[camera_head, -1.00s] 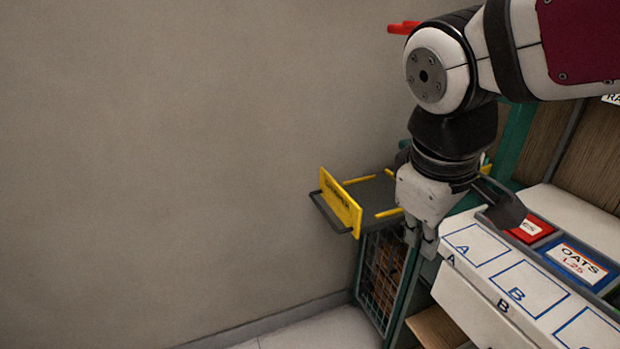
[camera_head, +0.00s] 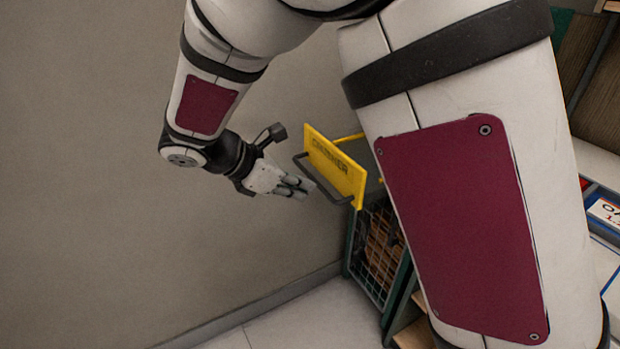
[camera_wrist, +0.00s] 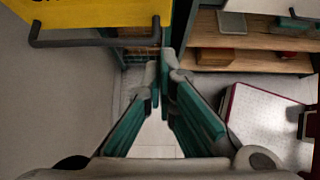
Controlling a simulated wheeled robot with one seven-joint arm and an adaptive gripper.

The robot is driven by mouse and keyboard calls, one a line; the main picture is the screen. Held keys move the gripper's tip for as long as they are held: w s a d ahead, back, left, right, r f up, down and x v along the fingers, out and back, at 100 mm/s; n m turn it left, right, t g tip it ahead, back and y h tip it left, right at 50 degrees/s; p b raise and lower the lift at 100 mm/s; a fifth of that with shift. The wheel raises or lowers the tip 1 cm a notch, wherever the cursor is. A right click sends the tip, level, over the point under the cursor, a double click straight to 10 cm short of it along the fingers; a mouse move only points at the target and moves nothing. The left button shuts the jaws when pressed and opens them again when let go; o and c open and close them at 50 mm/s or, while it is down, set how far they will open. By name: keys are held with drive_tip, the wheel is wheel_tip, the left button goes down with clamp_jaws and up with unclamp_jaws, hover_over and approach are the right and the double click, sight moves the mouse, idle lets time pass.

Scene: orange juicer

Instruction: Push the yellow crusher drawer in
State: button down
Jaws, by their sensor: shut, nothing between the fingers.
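The yellow crusher drawer (camera_head: 335,163) sticks out toward the wall, its lettered front panel facing my gripper. A dark bar handle (camera_head: 318,178) stands out from the panel. My arm hides much of the drawer body. My gripper (camera_head: 309,186) is shut and empty, just left of the handle, fingers pointing toward the drawer front. Whether it touches the handle I cannot tell. In the wrist view the yellow panel (camera_wrist: 95,12) and its handle (camera_wrist: 95,42) are at top left, and my shut fingertips (camera_wrist: 164,72) are right of the handle's end.
A green-framed mesh cage (camera_head: 378,255) stands below the drawer. A plain wall (camera_head: 90,150) is at left, with clear floor (camera_head: 300,310) below. Wooden shelves (camera_wrist: 250,60) and a red-edged white panel (camera_wrist: 265,120) show at right in the wrist view.

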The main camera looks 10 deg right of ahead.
sight(330, 200)
drive_tip(key=b+x, duration=0.1)
drive_tip(key=x, duration=0.8)
drive_tip(key=shift+d+f, duration=0.15)
drive_tip(key=shift+d, duration=0.15)
drive_tip(key=shift+w+d, duration=0.25)
drive_tip(key=shift+d, duration=0.6)
drive_tip(key=shift+w+d, duration=0.25)
drive_tip(key=shift+d, duration=0.55)
drive_tip(key=w+d, duration=0.2)
drive_tip(key=d, duration=0.6)
drive_tip(key=w+d, duration=0.3)
drive_tip(key=d, duration=0.4)
drive_tip(key=w+d, duration=0.2)
drive_tip(key=d, duration=0.6)
drive_tip(key=shift+w+d+p, duration=0.3)
drive_tip(key=shift+d, duration=0.1)
drive_tip(key=shift+r, duration=0.25)
drive_tip(key=a, duration=0.2)
drive_tip(key=s+a+p, duration=0.1)
drive_tip(key=a, duration=0.1)
drive_tip(key=shift+s+a+r, duration=0.1)
drive_tip(key=shift+s+a, duration=0.05)
drive_tip(key=shift+a, duration=0.25)
drive_tip(key=v, duration=0.9)
drive_tip(key=shift+s+a+r+p, duration=0.1)
drive_tip(key=shift+a+r+p, duration=0.05)
drive_tip(key=shift+p, duration=0.25)
